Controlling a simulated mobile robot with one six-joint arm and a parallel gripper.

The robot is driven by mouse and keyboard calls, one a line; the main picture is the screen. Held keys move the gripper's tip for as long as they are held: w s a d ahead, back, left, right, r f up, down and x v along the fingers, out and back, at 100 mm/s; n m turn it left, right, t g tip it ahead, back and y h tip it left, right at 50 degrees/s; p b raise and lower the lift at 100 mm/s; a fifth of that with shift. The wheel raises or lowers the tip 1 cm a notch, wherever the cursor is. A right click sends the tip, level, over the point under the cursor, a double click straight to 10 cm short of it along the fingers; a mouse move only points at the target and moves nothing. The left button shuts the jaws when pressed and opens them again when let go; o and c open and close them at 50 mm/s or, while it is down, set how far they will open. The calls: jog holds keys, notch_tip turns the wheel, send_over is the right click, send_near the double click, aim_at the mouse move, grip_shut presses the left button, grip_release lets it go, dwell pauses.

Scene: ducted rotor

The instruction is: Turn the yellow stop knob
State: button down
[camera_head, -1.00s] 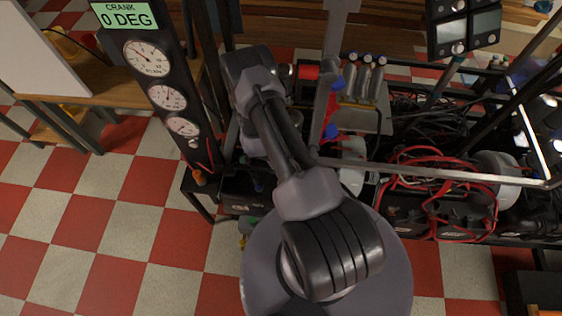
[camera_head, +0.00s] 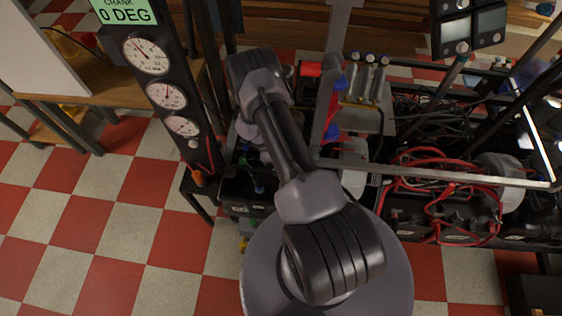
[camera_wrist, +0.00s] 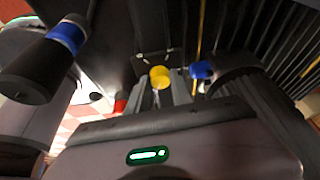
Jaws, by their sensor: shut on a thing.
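The yellow stop knob (camera_wrist: 160,76) is a small round yellow cap, seen in the middle of the wrist view against a dark surface. My gripper (camera_wrist: 162,90) has its narrow grey fingers at the knob and is shut on it. The fingers cover the knob's lower side. In the head view my arm hides the gripper, and I cannot make out the knob there.
A blue fitting (camera_wrist: 201,70) sits close right of the knob. A black cylinder with a blue band (camera_wrist: 66,37) is at upper left. In the head view, a gauge post (camera_head: 165,95) stands left of my arm, and red cables (camera_head: 440,185) lie right of it.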

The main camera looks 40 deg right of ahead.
dwell(0.4)
jog(key=c, duration=1.1)
grip_release()
jog(key=p+v, duration=0.7)
jog(key=v, duration=1)
jog(key=shift+r, duration=0.25)
jog(key=shift+s, duration=0.15)
